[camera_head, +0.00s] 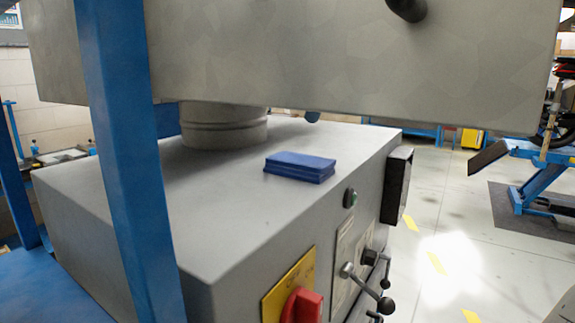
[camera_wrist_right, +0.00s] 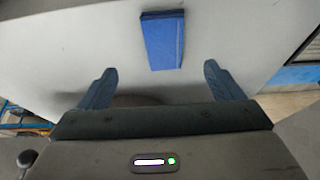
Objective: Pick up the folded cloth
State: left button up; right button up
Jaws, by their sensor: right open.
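The folded cloth (camera_head: 300,166) is a flat, dark blue, rectangular stack. It lies on the grey top of a machine housing (camera_head: 225,205), near the edge on the control side. In the right wrist view the cloth (camera_wrist_right: 163,40) lies ahead of my right gripper (camera_wrist_right: 157,68), roughly centred between its two blue fingers. The fingers are wide apart with nothing held between them. In the head view the right gripper is mostly hidden behind the grey upper block. My left gripper is not in view.
A large grey block (camera_head: 330,60) overhangs the housing, above a round column (camera_head: 224,127). A blue post (camera_head: 125,160) crosses the left side. A red switch (camera_head: 301,306) and levers (camera_head: 386,304) stick out from the housing's side. Bare housing top surrounds the cloth.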

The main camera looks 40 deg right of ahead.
aim_at(307, 160)
jog(key=f, duration=0.1)
jog(key=f+b, duration=0.1)
jog(key=f, duration=0.2)
jog(key=shift+w+a+b, duration=0.2)
jog(key=shift+a+b, duration=0.05)
jog(key=shift+b, duration=0.15)
jog(key=shift+w+a+f, duration=0.15)
jog(key=shift+w+f, duration=0.3)
jog(key=shift+f, duration=0.05)
jog(key=shift+w+a+f, duration=0.15)
jog(key=shift+w+f, duration=0.3)
jog(key=shift+f, duration=0.05)
jog(key=shift+w+a+f+b, duration=0.1)
jog(key=shift+a+f+b, duration=0.1)
jog(key=shift+f+b, duration=0.8)
jog(key=shift+w+f, duration=0.2)
jog(key=shift+f, duration=0.3)
jog(key=shift+w, duration=0.25)
jog(key=shift+s, duration=0.2)
jog(key=c, duration=0.8)
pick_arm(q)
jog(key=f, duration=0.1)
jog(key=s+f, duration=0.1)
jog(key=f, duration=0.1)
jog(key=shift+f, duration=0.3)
pick_arm(e)
jog(key=c, duration=0.4)
jog(key=shift+o, duration=0.2)
jog(key=shift+r, duration=0.1)
